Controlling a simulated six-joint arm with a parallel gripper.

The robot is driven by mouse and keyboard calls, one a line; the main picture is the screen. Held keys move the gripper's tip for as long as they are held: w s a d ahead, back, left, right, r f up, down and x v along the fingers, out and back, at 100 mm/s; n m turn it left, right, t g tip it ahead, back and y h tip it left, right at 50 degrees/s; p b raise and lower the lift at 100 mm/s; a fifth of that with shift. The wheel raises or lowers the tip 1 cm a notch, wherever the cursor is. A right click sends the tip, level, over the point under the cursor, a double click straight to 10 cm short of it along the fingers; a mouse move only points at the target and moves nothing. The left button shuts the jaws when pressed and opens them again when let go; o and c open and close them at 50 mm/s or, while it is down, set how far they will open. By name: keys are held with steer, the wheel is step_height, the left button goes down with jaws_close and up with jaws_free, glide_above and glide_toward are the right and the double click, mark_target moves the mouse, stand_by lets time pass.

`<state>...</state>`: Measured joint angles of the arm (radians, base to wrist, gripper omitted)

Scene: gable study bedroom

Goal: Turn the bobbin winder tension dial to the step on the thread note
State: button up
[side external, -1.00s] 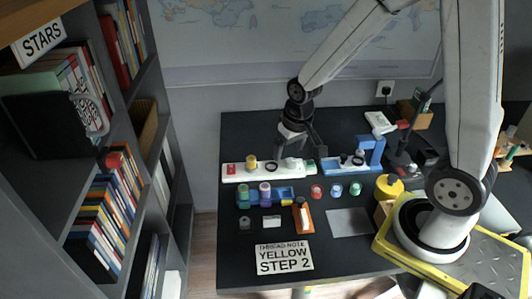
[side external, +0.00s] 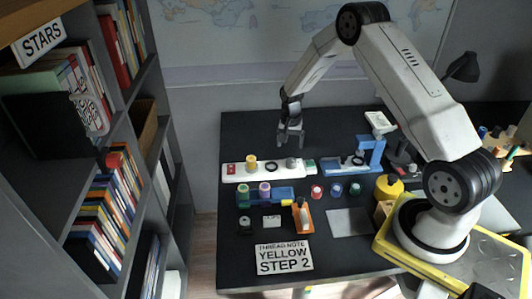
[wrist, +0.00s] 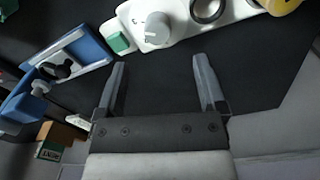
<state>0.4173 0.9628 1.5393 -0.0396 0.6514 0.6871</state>
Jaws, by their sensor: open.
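The white bobbin winder (side external: 238,172) lies along the back of the dark desk, with a red switch (side external: 231,169) at its left and a yellow spool (side external: 251,161). Its pale round dial (side external: 291,163) is near the right end; the wrist view shows the dial (wrist: 155,28) beside a green block (wrist: 118,42). I cannot read the dial's setting. The thread note (side external: 284,258) at the desk front reads "YELLOW STEP 2". My gripper (side external: 290,142) is open and empty, above and behind the winder. In the wrist view, its fingertips (wrist: 158,62) are apart, clear of the dial.
A blue device (side external: 368,155) stands right of the winder. A yellow pot (side external: 389,187) stands near my base. A bookshelf (side external: 120,200) is at left.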

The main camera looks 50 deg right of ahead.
mark_target(291, 160)
steer(key=shift+d+f+m, duration=0.3)
steer(key=shift+d+f, duration=0.2)
steer(key=shift+f, duration=3.9)
jaws_close()
